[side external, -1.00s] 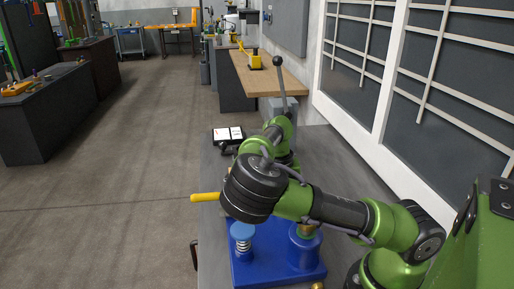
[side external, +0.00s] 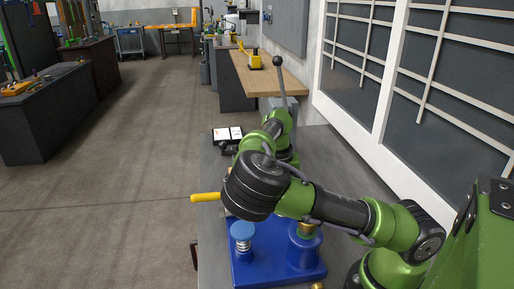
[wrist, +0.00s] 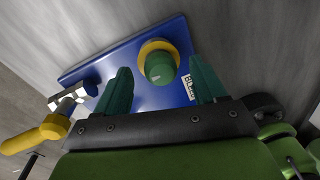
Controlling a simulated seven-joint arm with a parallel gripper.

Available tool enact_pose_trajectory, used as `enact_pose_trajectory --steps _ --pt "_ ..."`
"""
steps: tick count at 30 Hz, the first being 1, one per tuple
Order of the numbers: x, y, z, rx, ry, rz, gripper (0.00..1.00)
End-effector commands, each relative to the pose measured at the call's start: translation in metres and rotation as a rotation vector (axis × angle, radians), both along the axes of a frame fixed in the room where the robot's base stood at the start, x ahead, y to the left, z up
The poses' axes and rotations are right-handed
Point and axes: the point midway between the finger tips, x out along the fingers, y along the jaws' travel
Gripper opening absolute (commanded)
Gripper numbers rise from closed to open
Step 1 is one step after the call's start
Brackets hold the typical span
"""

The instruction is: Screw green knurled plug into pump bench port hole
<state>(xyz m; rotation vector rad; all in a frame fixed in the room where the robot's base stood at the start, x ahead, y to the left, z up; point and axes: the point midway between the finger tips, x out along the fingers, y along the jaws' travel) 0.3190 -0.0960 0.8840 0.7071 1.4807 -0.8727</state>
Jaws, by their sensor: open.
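The green plug (wrist: 160,68) sits in a yellow ring (wrist: 147,49) on the blue pump bench base (wrist: 119,56) in the wrist view. Whether it is threaded in or only resting there I cannot tell. My gripper (wrist: 158,65) is open, with its dark green fingers on either side of the plug and apart from it. In the side view the blue base (side external: 262,272) shows below my arm, with a brass-topped blue cylinder (side external: 304,250) on it. My wrist hides the fingers and the plug there.
A blue spring-loaded button (side external: 241,229) stands on the base. A yellow handle (side external: 206,196) sticks out left of my wrist and also shows in the wrist view (wrist: 35,135). A black-and-white box (side external: 228,135) lies further back on the grey bench.

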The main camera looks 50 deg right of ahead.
Motion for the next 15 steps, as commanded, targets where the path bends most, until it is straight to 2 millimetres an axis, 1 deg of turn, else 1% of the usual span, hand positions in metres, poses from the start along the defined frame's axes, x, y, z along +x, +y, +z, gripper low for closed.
enact_pose_trajectory --steps 1,9,12,15 --pt "0.002 0.001 0.01 0.001 -0.005 0.003 0.71" --pt "0.008 0.004 0.068 0.0 -0.006 0.003 0.71" --pt "0.009 0.005 0.084 0.001 -0.004 0.001 0.71" --pt "0.01 0.006 0.095 0.0 -0.002 0.001 0.71"
